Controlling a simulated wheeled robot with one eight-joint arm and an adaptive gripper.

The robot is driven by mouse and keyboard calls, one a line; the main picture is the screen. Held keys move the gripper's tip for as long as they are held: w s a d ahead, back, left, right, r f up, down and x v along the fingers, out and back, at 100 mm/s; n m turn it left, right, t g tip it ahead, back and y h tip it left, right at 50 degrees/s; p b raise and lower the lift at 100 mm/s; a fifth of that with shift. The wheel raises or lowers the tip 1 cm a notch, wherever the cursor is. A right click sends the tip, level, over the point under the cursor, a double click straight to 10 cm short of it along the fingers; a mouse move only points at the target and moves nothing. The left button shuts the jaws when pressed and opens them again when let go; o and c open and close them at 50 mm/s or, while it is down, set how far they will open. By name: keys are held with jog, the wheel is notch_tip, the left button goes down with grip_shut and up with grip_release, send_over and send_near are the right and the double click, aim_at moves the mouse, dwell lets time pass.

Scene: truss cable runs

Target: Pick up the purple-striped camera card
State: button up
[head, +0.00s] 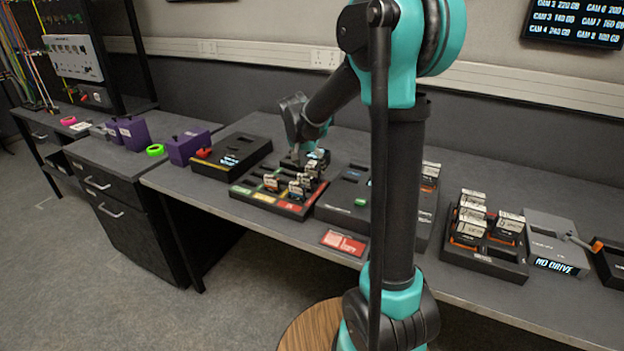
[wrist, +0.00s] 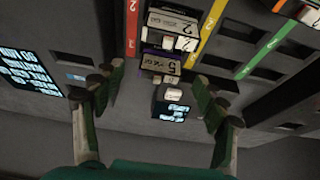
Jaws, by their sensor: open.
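A card marked 5 with a purple stripe (wrist: 160,64) sits in the tray in the wrist view, between and just beyond my fingertips. My gripper (wrist: 160,82) is open, one finger to each side, with nothing held. A card marked 2 (wrist: 174,22) stands directly behind it. A small dark block with a lit screen (wrist: 171,110) lies nearer, between the fingers. In the head view my gripper (head: 297,157) is low over the back of the card tray (head: 262,200); I cannot tell there which card has the purple stripe.
The tray has red, yellow and green strips. A black device with a screen (head: 230,157) stands left of it, a dark dock (head: 345,200) right. A second card tray (head: 485,262) and a grey NO DRIVE box (head: 552,243) stand further right. Purple boxes (head: 187,147) are at left.

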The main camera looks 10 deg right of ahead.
aim_at(311, 169)
jog(key=x, duration=0.4)
jog(key=shift+f, duration=0.15)
jog(key=c, duration=1.3)
jog(key=shift+o, duration=0.2)
